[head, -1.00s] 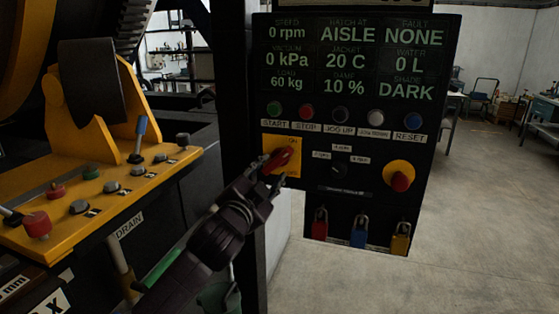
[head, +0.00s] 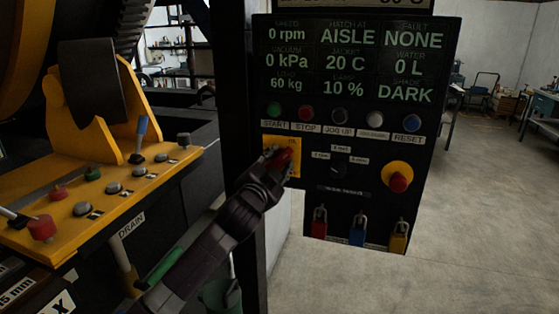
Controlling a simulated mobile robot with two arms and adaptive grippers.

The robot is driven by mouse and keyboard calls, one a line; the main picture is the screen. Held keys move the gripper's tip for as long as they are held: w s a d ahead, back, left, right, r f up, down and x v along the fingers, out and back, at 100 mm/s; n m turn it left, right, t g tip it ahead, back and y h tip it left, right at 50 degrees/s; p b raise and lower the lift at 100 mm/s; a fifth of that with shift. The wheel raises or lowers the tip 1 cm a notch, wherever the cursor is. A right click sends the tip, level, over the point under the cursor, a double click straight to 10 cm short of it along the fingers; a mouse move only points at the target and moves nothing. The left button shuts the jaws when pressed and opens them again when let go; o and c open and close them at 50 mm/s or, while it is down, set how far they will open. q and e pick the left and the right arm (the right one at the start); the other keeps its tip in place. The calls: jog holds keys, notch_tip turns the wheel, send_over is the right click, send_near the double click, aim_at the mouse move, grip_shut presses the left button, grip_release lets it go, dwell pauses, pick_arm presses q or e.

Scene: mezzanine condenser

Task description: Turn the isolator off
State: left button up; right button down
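The isolator has a yellow square plate (head: 295,146) and a red handle (head: 285,157) on the left side of the black control panel. The handle looks slanted, its upper end to the right; its lower part is hidden by my gripper. My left gripper (head: 277,158) is at the handle, with a fingertip on each side of it. Whether the fingers are closed tight on it cannot be told. My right gripper is out of view.
Above the isolator is a row of buttons, START (head: 274,109) leftmost. A red knob on a yellow base (head: 398,182) is to the right. Red, blue and yellow padlocks (head: 357,235) hang below. A yellow lever console (head: 110,200) stands left.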

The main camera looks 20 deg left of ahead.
pick_arm(q)
grip_shut()
jog(key=m+p, duration=0.3)
jog(key=m, duration=0.1)
jog(key=shift+d, duration=0.1)
jog(key=m+p, duration=0.2)
jog(key=m, duration=0.2)
jog(key=shift+f+m+p, duration=0.15)
jog(key=shift+m+p, duration=0.25)
jog(key=m+p, duration=0.3)
jog(key=m, duration=0.2)
jog(key=shift+f, duration=0.2)
jog(key=shift+f+m+p, duration=0.15)
jog(key=shift+m+p, duration=0.85)
jog(key=shift+m, duration=1)
